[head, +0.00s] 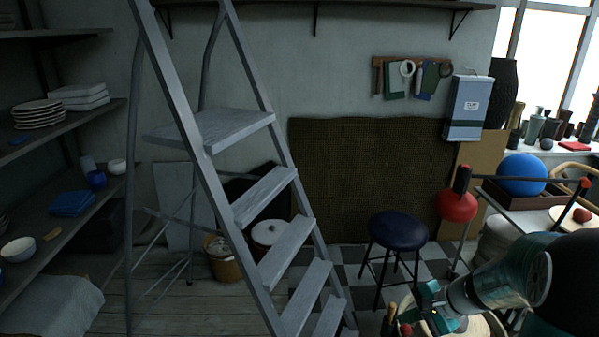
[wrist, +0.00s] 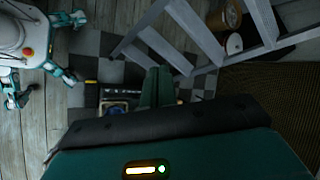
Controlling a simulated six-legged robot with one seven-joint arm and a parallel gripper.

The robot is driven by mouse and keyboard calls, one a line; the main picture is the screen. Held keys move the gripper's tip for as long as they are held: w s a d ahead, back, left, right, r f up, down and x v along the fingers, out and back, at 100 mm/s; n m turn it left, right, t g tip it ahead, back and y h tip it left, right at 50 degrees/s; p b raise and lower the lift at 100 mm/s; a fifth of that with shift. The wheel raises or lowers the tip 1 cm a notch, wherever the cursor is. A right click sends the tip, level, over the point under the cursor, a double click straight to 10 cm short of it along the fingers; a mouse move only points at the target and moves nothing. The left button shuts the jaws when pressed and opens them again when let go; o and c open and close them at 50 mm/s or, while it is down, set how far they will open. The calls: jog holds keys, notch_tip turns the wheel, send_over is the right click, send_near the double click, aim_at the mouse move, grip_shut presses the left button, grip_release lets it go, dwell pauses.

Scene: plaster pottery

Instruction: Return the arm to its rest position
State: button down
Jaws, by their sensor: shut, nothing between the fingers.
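My gripper (wrist: 158,88) shows in the wrist view as two teal fingers closed side by side, with nothing held between them. It points away from the camera over the grey and dark checkered floor. Its dark and teal housing fills the lower part of that view. In the head view my arm (head: 500,280) reaches in from the lower right corner. Its teal and grey links lie in front of the round table area, and I cannot make out the fingertips there. My own white body with teal legs shows at the upper left of the wrist view.
A grey stepladder (head: 265,195) stands left of centre; it also shows in the wrist view (wrist: 185,35). A dark blue stool (head: 398,230) stands near the back wall. A table with a blue ball (head: 522,174) is at the right. Shelves (head: 60,125) line the left.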

jog(key=s+a+r+n+h, duration=0.3)
jog(key=s+a+r+n, duration=0.2)
jog(key=s+r, duration=0.4)
jog(key=s+a+r+n+t+h, duration=0.1)
jog(key=s+a+r+n+h, duration=0.2)
jog(key=s+a+r+n, duration=0.2)
jog(key=s+r+n, duration=0.2)
jog(key=s+r, duration=0.2)
jog(key=s, duration=0.1)
jog(key=shift+s+t+h, duration=0.2)
jog(key=shift+t+h, duration=0.1)
jog(key=shift+r, duration=0.1)
